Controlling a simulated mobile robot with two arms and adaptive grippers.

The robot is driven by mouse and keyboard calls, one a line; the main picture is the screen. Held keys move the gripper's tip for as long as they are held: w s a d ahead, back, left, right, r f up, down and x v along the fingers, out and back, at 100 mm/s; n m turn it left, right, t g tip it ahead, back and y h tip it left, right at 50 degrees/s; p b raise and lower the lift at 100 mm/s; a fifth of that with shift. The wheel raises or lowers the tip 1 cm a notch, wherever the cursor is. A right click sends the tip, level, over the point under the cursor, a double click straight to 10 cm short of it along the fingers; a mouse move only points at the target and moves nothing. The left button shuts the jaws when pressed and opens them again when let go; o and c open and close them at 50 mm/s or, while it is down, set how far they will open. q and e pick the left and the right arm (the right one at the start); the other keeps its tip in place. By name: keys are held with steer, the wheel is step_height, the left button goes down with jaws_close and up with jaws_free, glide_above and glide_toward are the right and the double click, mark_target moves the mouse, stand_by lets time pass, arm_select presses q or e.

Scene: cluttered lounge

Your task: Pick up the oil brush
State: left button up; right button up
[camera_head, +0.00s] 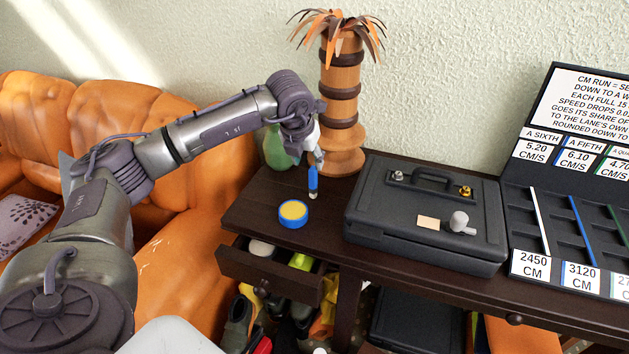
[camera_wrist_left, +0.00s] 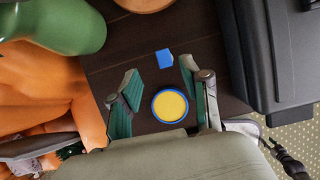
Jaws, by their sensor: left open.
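A slim blue object with a pale lower end, which looks like the oil brush (camera_head: 313,180), appears upright on the dark wooden table. It shows as a small blue block between and just beyond the fingertips in the left wrist view (camera_wrist_left: 165,58). My left gripper (camera_head: 317,158) is over the table, just above the brush, pointing down. Its two teal-padded fingers (camera_wrist_left: 160,72) are apart with nothing held between them. I cannot tell whether a finger touches the brush. My right gripper is not in view.
A round blue tin with a yellow top (camera_head: 293,212) sits close by; it also shows in the wrist view (camera_wrist_left: 170,106). A green vase (camera_head: 277,150) and a wooden palm ornament (camera_head: 341,95) stand behind. A black case (camera_head: 425,215) is at right. A drawer (camera_head: 270,275) stands open below.

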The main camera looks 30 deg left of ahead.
mark_target(311, 169)
arm_select(q)
steer(key=x, duration=0.2)
steer(key=shift+w+f, duration=0.25)
steer(key=shift+f, duration=0.15)
steer(key=shift+w+f, duration=0.15)
steer(key=shift+f, duration=0.1)
steer(key=shift+w+d+f, duration=0.1)
steer(key=shift+w+f, duration=0.05)
steer(key=shift+f, duration=0.5)
steer(key=x, duration=0.3)
steer(key=shift+w+d+f+p, duration=0.1)
steer(key=shift+f+p, duration=0.15)
steer(key=shift+p, duration=0.15)
steer(key=shift+w+f, duration=0.1)
steer(key=shift+f, duration=0.1)
steer(key=shift+c, duration=0.8)
jaws_close()
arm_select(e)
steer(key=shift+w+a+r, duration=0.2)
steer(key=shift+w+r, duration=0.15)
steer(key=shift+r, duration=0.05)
